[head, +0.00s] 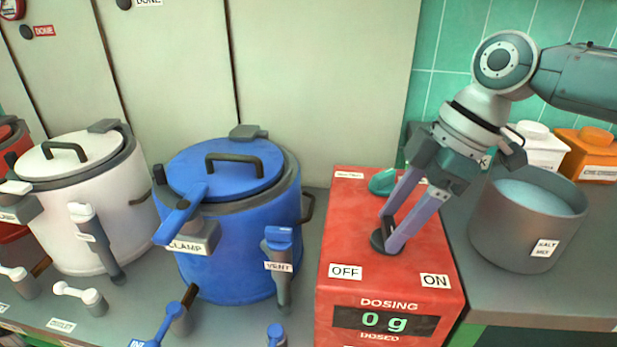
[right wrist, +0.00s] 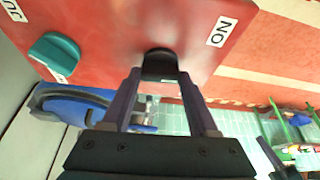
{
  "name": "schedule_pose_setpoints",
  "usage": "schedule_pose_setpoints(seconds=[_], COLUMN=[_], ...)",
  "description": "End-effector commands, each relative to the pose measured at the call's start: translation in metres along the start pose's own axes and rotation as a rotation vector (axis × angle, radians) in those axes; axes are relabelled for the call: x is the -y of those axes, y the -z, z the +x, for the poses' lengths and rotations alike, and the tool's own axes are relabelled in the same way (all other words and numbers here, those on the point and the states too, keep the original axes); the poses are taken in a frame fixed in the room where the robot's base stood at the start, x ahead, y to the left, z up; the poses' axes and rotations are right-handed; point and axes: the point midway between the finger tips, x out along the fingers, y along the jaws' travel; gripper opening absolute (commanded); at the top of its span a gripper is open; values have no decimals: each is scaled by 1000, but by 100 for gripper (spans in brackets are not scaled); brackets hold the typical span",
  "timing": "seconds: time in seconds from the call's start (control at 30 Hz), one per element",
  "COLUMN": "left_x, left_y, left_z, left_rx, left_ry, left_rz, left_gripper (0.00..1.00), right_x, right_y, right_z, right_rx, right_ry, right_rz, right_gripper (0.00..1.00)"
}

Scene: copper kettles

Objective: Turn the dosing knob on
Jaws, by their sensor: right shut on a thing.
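The red dosing box (head: 345,225) stands right of the blue kettle, with an OFF label (head: 345,272) and an ON label (head: 435,281) on its top face. Its black dosing knob (head: 378,243) sits behind and between the two labels. My right gripper (head: 391,233) reaches down from the upper right and is shut on this knob. In the right wrist view the knob (right wrist: 160,64) is between the two fingertips, with the ON label (right wrist: 221,31) to its right. The fingers partly hide the knob, so I cannot tell which label it points at. The display (head: 385,321) reads 0 g. My left gripper is not in view.
A teal knob (head: 383,181) sits behind the dosing knob on the same box. A grey pot (head: 515,232) labelled salt stands close on the right. The blue kettle (head: 235,245) with clamp and vent handles stands on the left, a white kettle (head: 85,210) beyond it.

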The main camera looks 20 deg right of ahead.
Motion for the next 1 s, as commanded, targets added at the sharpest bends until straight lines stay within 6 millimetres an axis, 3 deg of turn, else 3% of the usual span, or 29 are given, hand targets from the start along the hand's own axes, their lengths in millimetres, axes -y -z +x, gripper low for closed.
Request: schedule_pose_setpoints(seconds=[0.03,0.5,1.0], left_x=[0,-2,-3], left_y=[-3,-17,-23], left_z=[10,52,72], left_rx=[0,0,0], left_ry=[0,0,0], left_rz=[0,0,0], left_gripper=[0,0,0], right_x=[-2,-4,-4], right_y=[-1,0,1], right_z=[4,4,2], right_rx=[-2,0,3], right_ry=[15,177,267], right_rz=[-41,-432,-646], right_gripper=[4,4,4])
